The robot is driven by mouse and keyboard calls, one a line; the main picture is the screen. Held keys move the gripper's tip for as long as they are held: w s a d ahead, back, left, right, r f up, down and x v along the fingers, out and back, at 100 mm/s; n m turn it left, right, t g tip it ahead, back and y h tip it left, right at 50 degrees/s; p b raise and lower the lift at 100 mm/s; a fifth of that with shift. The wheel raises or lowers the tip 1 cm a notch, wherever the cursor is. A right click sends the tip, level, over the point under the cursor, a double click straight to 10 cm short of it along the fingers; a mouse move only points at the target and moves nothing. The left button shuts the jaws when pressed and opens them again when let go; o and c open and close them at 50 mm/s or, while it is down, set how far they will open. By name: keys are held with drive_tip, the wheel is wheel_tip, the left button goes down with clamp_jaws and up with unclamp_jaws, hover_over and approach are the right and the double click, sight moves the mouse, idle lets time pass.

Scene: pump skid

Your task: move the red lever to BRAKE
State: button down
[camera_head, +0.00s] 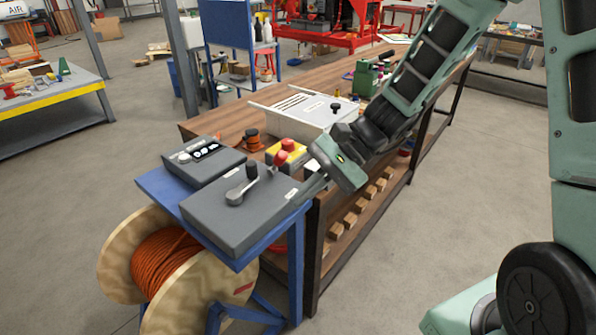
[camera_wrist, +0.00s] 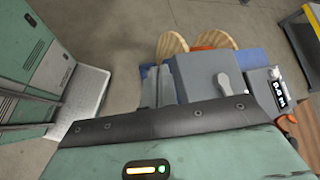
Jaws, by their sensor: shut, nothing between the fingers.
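The red lever (camera_head: 279,159) stands at the back right of a dark grey control box (camera_head: 225,222), its red knob up. My gripper (camera_head: 306,193) is shut and empty at the right edge of the box, apart from the red lever. In the wrist view its fingers (camera_wrist: 156,72) lie left of the box (camera_wrist: 196,78). The red lever cannot be made out there, and the BRAKE label is too small to read.
A yellow box with a red button (camera_head: 288,147) stands close behind the red lever. A second grey box (camera_head: 203,160) with dials sits to the left. Below is a cable reel (camera_head: 125,240).

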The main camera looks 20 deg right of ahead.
drive_tip(key=w+d+f+m+t+b, duration=0.1)
drive_tip(key=w+d+f+m+t, duration=0.2)
drive_tip(key=w+d+m+t, duration=0.2)
drive_tip(key=w+d+f+m+t+b, duration=0.2)
drive_tip(key=w+d+m, duration=0.5)
drive_tip(key=d, duration=0.5)
drive_tip(key=f+t, duration=0.1)
drive_tip(key=t, duration=0.1)
drive_tip(key=shift+w+f+t, duration=0.2)
drive_tip(key=shift+f+t, duration=0.2)
drive_tip(key=p, duration=0.2)
approach(277, 164)
drive_tip(key=w+f, duration=0.1)
drive_tip(key=w+a+f, duration=0.1)
drive_tip(key=w+f, duration=0.1)
drive_tip(key=shift+w, duration=0.35)
drive_tip(key=shift+w+a+r, duration=0.1)
drive_tip(key=shift+w+a, duration=0.2)
drive_tip(key=shift+a, duration=0.15)
drive_tip(key=shift+r+p, duration=0.1)
drive_tip(key=shift+p, duration=0.2)
